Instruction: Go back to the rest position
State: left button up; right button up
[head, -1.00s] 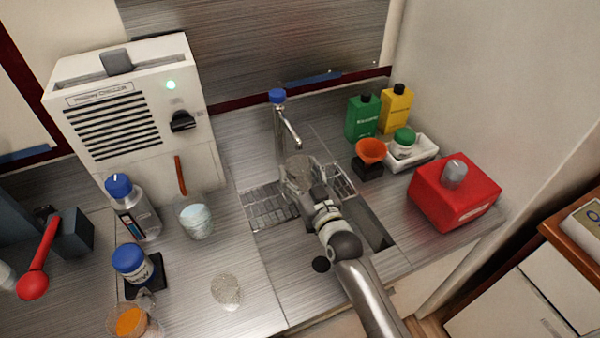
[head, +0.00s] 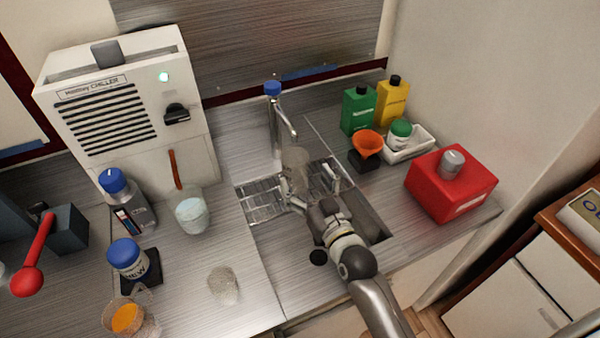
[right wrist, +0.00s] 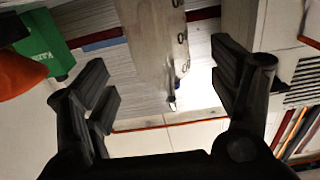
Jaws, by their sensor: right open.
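My right gripper (head: 309,186) is over the sink, with its fingers spread open. A clear glass vessel (head: 297,160) stands just beyond the fingertips, by the tap, on or over the sink grid. In the right wrist view my open fingers (right wrist: 160,72) frame a pale translucent vessel with dark marks (right wrist: 155,35), with gaps on both sides and no contact visible. Its base is hard to make out. My left gripper is not in view.
The tap (head: 276,125) rises behind the sink grid (head: 262,200). A red box (head: 450,190), orange funnel (head: 367,143), green bottle (head: 358,112) and yellow bottle (head: 392,105) stand on the right. A beaker (head: 192,212) and blue-capped bottles stand left.

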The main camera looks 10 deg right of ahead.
jog(key=shift+s+d, duration=0.15)
jog(key=shift+s, duration=0.6)
jog(key=shift+r, duration=0.1)
